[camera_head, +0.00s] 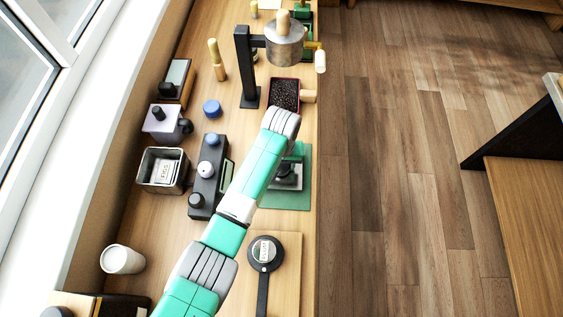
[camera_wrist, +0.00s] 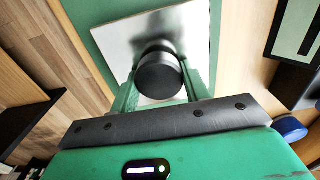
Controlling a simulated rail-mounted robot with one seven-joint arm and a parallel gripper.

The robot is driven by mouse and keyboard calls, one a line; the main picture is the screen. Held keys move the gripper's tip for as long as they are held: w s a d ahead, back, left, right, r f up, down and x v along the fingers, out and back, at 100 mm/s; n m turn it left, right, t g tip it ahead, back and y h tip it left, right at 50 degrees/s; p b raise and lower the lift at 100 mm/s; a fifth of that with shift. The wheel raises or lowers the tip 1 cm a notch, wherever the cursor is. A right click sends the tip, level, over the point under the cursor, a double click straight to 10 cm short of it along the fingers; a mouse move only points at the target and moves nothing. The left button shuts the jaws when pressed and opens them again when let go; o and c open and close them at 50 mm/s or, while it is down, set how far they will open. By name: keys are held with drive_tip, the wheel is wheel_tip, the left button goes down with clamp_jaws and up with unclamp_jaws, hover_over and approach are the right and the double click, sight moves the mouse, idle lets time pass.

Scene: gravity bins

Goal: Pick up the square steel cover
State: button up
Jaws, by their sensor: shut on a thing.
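The square steel cover (camera_wrist: 112,45) is a pale, shiny square plate with a round black knob (camera_wrist: 159,76) on top. In the wrist view it lies over a green mat (camera_wrist: 85,14). My gripper (camera_wrist: 160,84) has one green finger on each side of the knob and is shut on it. In the head view the cover (camera_head: 286,183) shows in part over the green mat (camera_head: 290,203), beneath my gripper (camera_head: 290,160). My arm hides part of it. I cannot tell whether the cover touches the mat.
A black device with knobs (camera_head: 207,180) stands just left of the mat. A red-rimmed bin of dark beans (camera_head: 285,93) is behind it, by a black stand (camera_head: 244,65). A metal tin (camera_head: 161,170) is farther left.

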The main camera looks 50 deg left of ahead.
drive_tip(key=shift+s+d+f, duration=0.2)
drive_tip(key=shift+f, duration=0.3)
drive_tip(key=shift+r+p, duration=0.45)
drive_tip(key=shift+p, duration=0.1)
drive_tip(key=shift+r+p, duration=0.3)
drive_tip(key=shift+p, duration=0.05)
drive_tip(key=shift+r+p, duration=0.35)
drive_tip(key=shift+r, duration=0.1)
drive_tip(key=shift+r, duration=0.1)
wheel_tip(320, 180, up, 5)
drive_tip(key=p, duration=0.5)
